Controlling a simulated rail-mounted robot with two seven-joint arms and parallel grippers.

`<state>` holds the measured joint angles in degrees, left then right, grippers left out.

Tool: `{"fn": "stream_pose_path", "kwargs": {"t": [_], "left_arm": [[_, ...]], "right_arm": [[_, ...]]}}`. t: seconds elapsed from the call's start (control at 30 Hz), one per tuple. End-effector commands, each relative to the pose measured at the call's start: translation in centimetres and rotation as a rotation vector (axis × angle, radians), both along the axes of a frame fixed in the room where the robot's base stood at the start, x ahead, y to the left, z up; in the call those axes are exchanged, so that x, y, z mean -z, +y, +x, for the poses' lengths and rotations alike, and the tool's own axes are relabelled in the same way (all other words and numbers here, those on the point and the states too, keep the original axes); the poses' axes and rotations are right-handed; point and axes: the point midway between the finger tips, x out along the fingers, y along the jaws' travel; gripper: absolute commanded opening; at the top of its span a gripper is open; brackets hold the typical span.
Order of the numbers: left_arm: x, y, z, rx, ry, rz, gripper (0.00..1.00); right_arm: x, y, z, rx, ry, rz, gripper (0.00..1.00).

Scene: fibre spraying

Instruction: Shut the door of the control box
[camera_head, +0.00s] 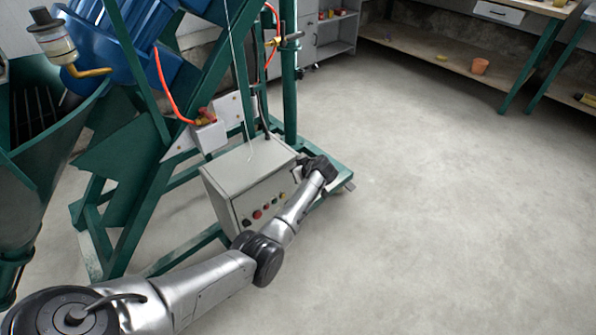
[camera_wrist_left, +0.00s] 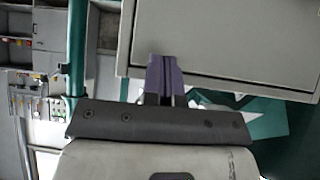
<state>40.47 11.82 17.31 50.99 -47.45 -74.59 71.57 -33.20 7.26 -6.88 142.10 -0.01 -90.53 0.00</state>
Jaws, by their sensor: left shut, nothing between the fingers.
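The grey control box (camera_head: 246,165) sits low on the green machine frame in the head view. Its front carries a row of small coloured buttons, partly hidden by my left arm. My left gripper (camera_head: 326,167) is at the box's right front side. In the left wrist view my left gripper (camera_wrist_left: 163,66) is shut and empty, its fingertips over the lower left edge of a pale grey panel of the control box (camera_wrist_left: 245,35). I cannot tell whether they touch it, or whether the door is fully closed or slightly ajar. My right gripper is out of view.
The green frame (camera_head: 166,190) surrounds the box, with a blue machine body (camera_head: 125,50) above and red hoses nearby. A wooden shelf bench (camera_head: 440,65) with an orange pot (camera_head: 480,66) stands at the back right. The concrete floor (camera_head: 430,200) on the right is clear.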

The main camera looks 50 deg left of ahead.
Motion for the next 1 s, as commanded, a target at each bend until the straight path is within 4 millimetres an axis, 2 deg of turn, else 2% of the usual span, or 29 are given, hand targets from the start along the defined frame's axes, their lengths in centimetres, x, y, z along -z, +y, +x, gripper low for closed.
{"fn": "stream_pose_path", "kwargs": {"t": [0.23,0.3,0.6,0.8,1.0], "left_arm": [[-0.5,-3.7,-0.1,-0.005,0.001,-0.002,0.0],[-1.9,-4.7,0.0,-0.005,-0.002,-0.001,0.0],[-5.2,-8.6,0.2,-0.005,0.0,0.0,0.0],[-6.4,-10.1,0.2,-0.006,0.001,-0.001,0.0],[-6.7,-10.6,0.3,-0.006,0.0,0.0,0.0]], "right_arm": [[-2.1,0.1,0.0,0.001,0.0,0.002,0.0],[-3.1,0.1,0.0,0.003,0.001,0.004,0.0],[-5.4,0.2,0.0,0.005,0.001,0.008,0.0],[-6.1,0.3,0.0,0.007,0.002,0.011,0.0],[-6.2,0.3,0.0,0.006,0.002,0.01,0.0]]}}
